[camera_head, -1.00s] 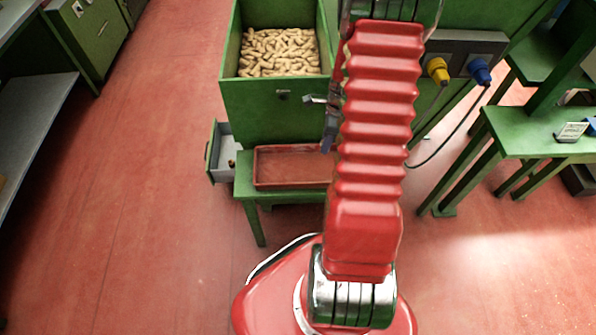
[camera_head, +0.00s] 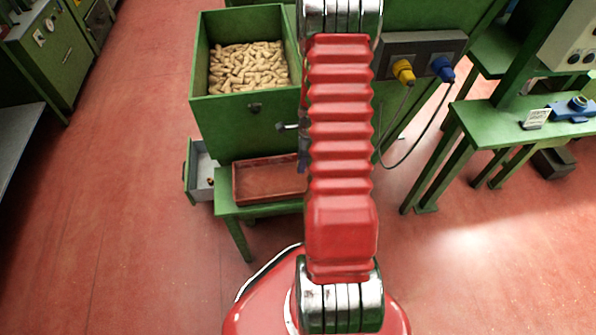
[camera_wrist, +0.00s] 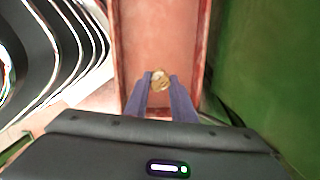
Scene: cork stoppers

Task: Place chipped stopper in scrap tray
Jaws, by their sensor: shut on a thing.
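The chipped stopper (camera_wrist: 160,79) is a small tan piece at the fingertips of my gripper (camera_wrist: 161,86) in the wrist view. My gripper is shut on it. A chip cannot be made out at this size. A shallow red tray (camera_wrist: 130,40), which I take to be the scrap tray, lies beyond and below the fingers, and the stopper shows against its floor. How high the stopper is above that floor I cannot tell. In the head view the tray (camera_head: 268,182) sits on a low green stand, its right end hidden behind my arm.
A green bin (camera_head: 245,108) full of corks stands behind the tray. An open grey drawer (camera_head: 203,165) is left of the tray. A green wall (camera_wrist: 268,70) rises close on the right in the wrist view. A green bench (camera_head: 500,125) stands right. Red floor is clear at left.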

